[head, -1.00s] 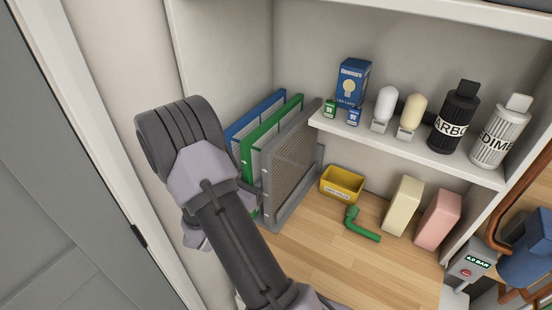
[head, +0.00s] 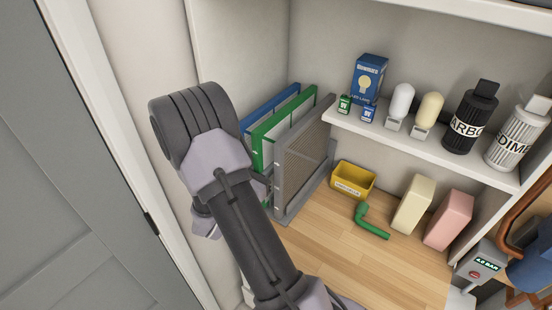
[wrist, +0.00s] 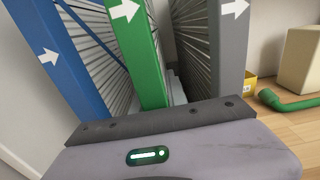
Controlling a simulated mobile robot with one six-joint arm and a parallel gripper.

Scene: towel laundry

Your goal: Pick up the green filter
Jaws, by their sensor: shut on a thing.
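The green filter (head: 278,122) stands upright between a blue-framed filter (head: 262,110) and a grey-framed filter (head: 300,152) in the cabinet's left corner. In the wrist view, the green frame (wrist: 143,60) with a white arrow comes down to the middle of my gripper (wrist: 160,118). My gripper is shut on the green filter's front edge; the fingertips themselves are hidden. The blue frame (wrist: 62,62) and grey frame (wrist: 231,60) stand on either side, apart from the green one at the front. The green filter's lower part is hidden by my arm in the head view.
A yellow bin (head: 353,182) and a green elbow pipe (head: 368,222) lie right of the filters. Cream (head: 413,204) and pink (head: 449,220) blocks stand beyond. A white shelf (head: 430,147) with bulbs, small boxes and canisters overhangs the right side. A grey door (head: 70,190) is at left.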

